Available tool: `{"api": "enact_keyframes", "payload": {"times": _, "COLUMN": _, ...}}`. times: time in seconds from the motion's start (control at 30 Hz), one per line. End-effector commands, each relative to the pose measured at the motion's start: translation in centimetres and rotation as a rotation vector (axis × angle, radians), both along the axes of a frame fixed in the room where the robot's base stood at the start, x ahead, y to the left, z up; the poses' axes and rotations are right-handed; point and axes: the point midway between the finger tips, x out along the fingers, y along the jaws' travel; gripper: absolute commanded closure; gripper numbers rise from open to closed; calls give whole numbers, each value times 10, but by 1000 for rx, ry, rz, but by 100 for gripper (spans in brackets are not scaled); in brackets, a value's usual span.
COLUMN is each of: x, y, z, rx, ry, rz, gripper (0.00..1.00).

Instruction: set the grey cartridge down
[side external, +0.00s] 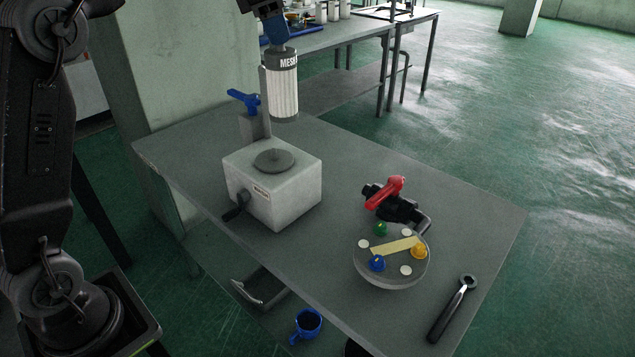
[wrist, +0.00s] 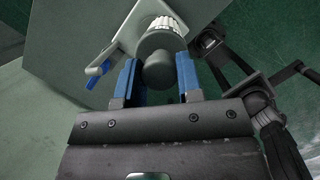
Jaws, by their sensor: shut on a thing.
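The grey cartridge (side external: 283,92) has a dark grey top cap with partly hidden lettering and a pale pleated body. It hangs upright in the side view, its lower end apart from the table. My gripper (side external: 277,30) is above it, with blue fingers shut on its top. In the wrist view my gripper (wrist: 157,78) has one blue finger on each side of the cartridge's rounded grey knob (wrist: 158,72). The cap hides most of the pleated body there.
A white box (side external: 288,192) with a round grey disc on top and a side crank stands below. A blue lever (side external: 243,99) on a post is close left of the cartridge. A red-handled valve (side external: 388,192), round dish (side external: 385,277) and wrench (side external: 452,308) lie right.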

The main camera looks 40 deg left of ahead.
Motion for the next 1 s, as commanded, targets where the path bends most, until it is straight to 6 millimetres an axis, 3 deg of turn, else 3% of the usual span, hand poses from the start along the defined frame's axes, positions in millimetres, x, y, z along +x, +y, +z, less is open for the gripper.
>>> {"api": "enact_keyframes", "payload": {"times": 0.2, "x": -12, "y": -60, "z": 1, "rx": -1, "ry": -2, "rz": -52, "gripper": 100}}
{"api": "enact_keyframes", "payload": {"times": 0.53, "x": -37, "y": -130, "z": 0, "rx": -1, "ry": -4, "rz": -114, "gripper": 100}}
{"api": "enact_keyframes", "payload": {"times": 0.87, "x": -38, "y": -129, "z": -56, "rx": -2, "ry": 1, "rz": -109, "gripper": 100}}
{"api": "enact_keyframes", "payload": {"times": 1.0, "x": -38, "y": -129, "z": -101, "rx": -2, "ry": 6, "rz": -109, "gripper": 100}}
